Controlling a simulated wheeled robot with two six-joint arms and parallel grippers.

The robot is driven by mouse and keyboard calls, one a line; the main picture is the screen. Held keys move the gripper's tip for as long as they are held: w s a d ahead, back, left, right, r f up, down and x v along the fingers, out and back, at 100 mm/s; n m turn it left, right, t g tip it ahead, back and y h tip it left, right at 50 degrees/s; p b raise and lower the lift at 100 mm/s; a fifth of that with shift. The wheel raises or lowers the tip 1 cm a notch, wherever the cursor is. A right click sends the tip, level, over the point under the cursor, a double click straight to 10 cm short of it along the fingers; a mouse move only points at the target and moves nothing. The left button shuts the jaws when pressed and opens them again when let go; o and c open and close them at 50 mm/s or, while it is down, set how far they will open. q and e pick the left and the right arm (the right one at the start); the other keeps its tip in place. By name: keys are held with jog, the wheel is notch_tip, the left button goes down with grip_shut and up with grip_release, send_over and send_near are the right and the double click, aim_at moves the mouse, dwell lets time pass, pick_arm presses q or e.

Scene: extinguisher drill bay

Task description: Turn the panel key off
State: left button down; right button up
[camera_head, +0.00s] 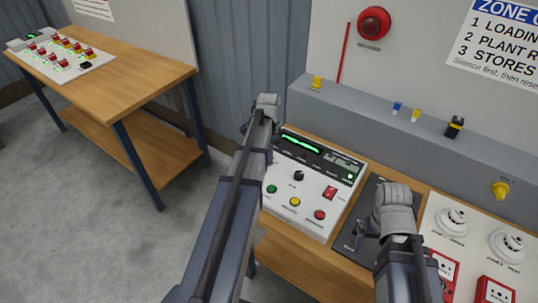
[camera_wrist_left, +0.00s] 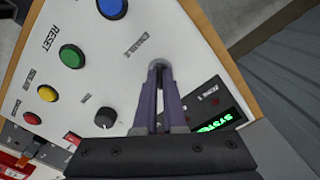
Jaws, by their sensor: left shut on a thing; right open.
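The white control panel (camera_head: 327,223) lies on the bench, with coloured buttons, a black knob (camera_head: 298,176) and green-lit displays. My left gripper (camera_wrist_left: 158,68) is shut by the ENABLE label at the panel's edge, beyond the knob. The panel key is hidden between its fingertips, so I cannot tell which way it points. In the head view my left arm hides this part of the panel. My right gripper (camera_head: 359,237) is open over the dark plate (camera_head: 350,214) right of the panel, partly hidden by its wrist.
Smoke detectors (camera_head: 453,221) and red call points (camera_head: 496,291) stand at the right. A grey ledge (camera_head: 350,108) with small coloured items runs behind the panel. A second wooden table (camera_head: 130,70) stands at the far left. Open floor lies between.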

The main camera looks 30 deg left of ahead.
pick_arm(q)
jog(key=n, duration=0.3)
jog(key=shift+n, duration=2.1)
jog(key=c, duration=1)
grip_release()
jog(key=shift+r, duration=0.1)
notch_tip(320, 180, up, 8)
jog(key=p, duration=0.8)
pick_arm(e)
notch_tip(320, 180, up, 8)
